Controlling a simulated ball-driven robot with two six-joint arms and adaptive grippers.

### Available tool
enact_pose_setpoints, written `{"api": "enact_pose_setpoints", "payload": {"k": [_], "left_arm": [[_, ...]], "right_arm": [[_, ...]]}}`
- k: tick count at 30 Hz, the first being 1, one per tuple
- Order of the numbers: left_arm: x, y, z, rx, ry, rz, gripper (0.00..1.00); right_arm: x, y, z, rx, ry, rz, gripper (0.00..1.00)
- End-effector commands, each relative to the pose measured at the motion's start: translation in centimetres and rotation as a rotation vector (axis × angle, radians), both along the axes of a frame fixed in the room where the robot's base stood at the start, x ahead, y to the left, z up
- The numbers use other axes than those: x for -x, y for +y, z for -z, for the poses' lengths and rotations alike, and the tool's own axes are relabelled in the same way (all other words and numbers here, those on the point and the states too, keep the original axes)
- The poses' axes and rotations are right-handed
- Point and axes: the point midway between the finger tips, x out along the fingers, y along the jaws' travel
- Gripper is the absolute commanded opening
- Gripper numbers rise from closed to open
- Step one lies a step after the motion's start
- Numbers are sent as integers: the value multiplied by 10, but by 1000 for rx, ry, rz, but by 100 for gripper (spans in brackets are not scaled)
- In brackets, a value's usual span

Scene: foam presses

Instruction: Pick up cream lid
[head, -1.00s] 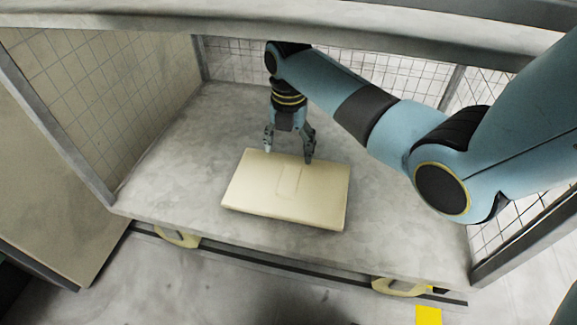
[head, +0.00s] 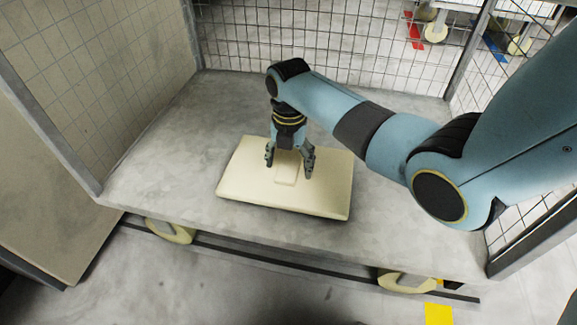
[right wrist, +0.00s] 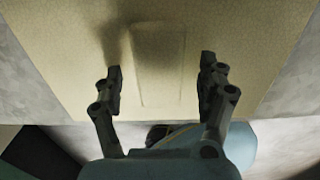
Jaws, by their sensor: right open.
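The cream lid (head: 240,185) is a flat, rounded rectangular slab lying on the grey platform. It has a small raised rectangular block (head: 287,172) at its middle, which also shows in the right wrist view (right wrist: 158,65). My right gripper (head: 290,172) points down over the lid with its fingers on either side of the raised block. In the right wrist view its fingers (right wrist: 160,85) are apart, with gaps to the block on both sides, and nothing is held. I cannot tell whether the fingertips touch the lid. My left gripper is not in view.
The grey platform (head: 160,165) has free room around the lid. Wire mesh panels (head: 320,50) enclose the back and sides. Cream foot-like parts (head: 170,231) show under the front edge. A yellow mark (head: 438,314) lies on the floor at front right.

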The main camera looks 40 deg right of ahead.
Motion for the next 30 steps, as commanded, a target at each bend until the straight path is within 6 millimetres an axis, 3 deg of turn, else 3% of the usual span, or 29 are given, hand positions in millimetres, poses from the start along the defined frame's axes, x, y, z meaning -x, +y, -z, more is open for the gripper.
{"api": "enact_pose_setpoints", "payload": {"k": [9, 21, 30], "left_arm": [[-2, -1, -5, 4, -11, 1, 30], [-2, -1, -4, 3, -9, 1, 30], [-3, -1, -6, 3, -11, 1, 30]], "right_arm": [[-1, 0, 3, 0, -3, 0, 72], [-1, 0, 3, -1, -2, 0, 20], [-1, 0, 1, -1, -2, 0, 20]]}}
